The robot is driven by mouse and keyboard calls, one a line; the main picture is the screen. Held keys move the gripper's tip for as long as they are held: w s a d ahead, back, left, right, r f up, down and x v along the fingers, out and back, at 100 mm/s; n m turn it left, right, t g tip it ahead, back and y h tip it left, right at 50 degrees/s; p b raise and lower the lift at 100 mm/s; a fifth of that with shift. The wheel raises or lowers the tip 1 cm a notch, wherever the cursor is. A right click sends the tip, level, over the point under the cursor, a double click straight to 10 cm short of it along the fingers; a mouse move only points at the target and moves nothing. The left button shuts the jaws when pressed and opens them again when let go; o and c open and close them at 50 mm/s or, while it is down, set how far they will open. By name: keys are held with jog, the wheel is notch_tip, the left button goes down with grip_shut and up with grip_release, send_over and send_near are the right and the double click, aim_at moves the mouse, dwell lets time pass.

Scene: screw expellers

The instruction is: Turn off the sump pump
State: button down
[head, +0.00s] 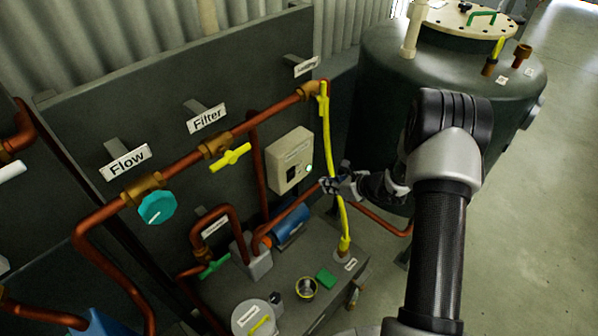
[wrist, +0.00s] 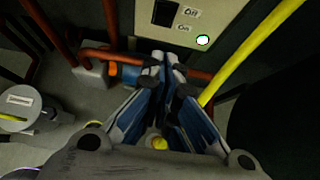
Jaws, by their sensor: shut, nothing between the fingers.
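The beige switch box (head: 290,160) is fixed to the dark panel, with a dark switch (head: 293,175) and a small pale green light (head: 309,168). The light (wrist: 203,40) is bright. A blue pump motor (head: 290,222) lies below the box; it also shows in the wrist view (wrist: 128,75). My gripper (head: 326,184) is shut and empty, below and right of the box. Its fingertips (wrist: 172,62) appear below the switch.
A yellow hose (head: 331,150) runs down close to my gripper. Copper pipes (head: 180,165) with a teal knob (head: 157,207) and yellow valve handle (head: 230,157) cross the panel. A dark green tank (head: 385,60) stands behind my arm. Floor at right is clear.

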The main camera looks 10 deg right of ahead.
jog(key=shift+s, duration=0.15)
jog(key=b, duration=0.2)
send_near(292, 173)
jog(key=shift+w+a+f, duration=0.35)
jog(key=shift+w+f, duration=0.2)
jog(key=shift+f, duration=0.4)
jog(key=shift+w+a+f, duration=0.35)
jog(key=shift+w+f, duration=0.15)
jog(key=shift+f, duration=0.45)
jog(key=shift+w+a+f, duration=0.35)
jog(key=shift+w+f, duration=0.2)
jog(key=shift+f, duration=0.4)
jog(key=shift+w+a+r+b, duration=0.1)
jog(key=shift+w+a+b, duration=0.15)
jog(key=shift+w+b, duration=0.25)
jog(key=shift+s+r, duration=0.1)
jog(key=shift+s, duration=0.05)
jog(key=shift+r, duration=0.1)
jog(key=shift+r+p, duration=0.35)
jog(key=shift+r, duration=0.4)
